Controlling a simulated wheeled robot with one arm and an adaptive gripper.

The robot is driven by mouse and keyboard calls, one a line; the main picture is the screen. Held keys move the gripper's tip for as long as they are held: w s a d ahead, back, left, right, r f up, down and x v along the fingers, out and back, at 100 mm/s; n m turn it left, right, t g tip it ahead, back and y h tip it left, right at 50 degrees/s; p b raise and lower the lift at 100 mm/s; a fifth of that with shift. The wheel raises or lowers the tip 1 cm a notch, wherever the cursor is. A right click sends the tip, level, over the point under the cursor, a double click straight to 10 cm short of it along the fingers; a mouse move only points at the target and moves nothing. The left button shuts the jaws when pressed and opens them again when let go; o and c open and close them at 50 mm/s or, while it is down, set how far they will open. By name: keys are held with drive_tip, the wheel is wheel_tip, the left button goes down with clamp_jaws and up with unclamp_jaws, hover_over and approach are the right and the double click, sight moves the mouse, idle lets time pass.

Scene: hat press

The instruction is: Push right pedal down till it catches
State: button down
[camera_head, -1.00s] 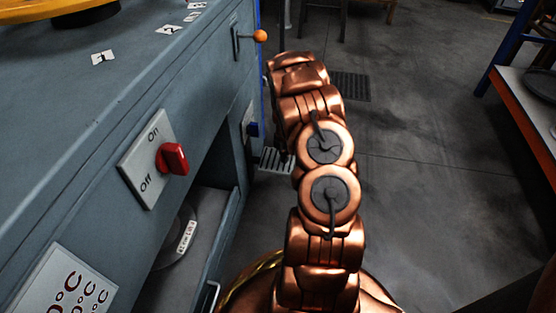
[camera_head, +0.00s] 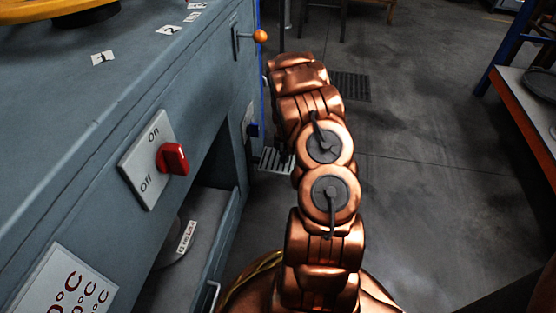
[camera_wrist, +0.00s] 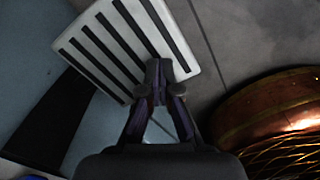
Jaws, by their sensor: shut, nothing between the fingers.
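A light ribbed pedal (camera_head: 272,161) sticks out from the machine's side, low near the floor, partly behind my arm. It also shows in the wrist view (camera_wrist: 108,42), filling the upper part with its dark slots. My gripper (camera_wrist: 159,72) is shut and empty, with its fingertips over the pedal's lower right edge in that view. I cannot tell whether the tips touch the pedal or hover just above it. My gripper is hidden behind my arm in the head view. Only this one pedal is visible.
The grey machine (camera_head: 100,130) fills the left, with a red on/off switch (camera_head: 172,158) and an orange-knobbed lever (camera_head: 259,37). A dark opening lies under the machine. A bench with an orange edge (camera_head: 522,120) stands at the right. The floor between is clear.

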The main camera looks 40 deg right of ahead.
drive_tip(key=shift+f+p, duration=1.15)
drive_tip(key=shift+f, duration=6.6)
wheel_tip(320, 180, up, 6)
drive_tip(key=p, duration=0.5)
drive_tip(key=shift+p, duration=0.3)
drive_tip(key=shift+r, duration=0.1)
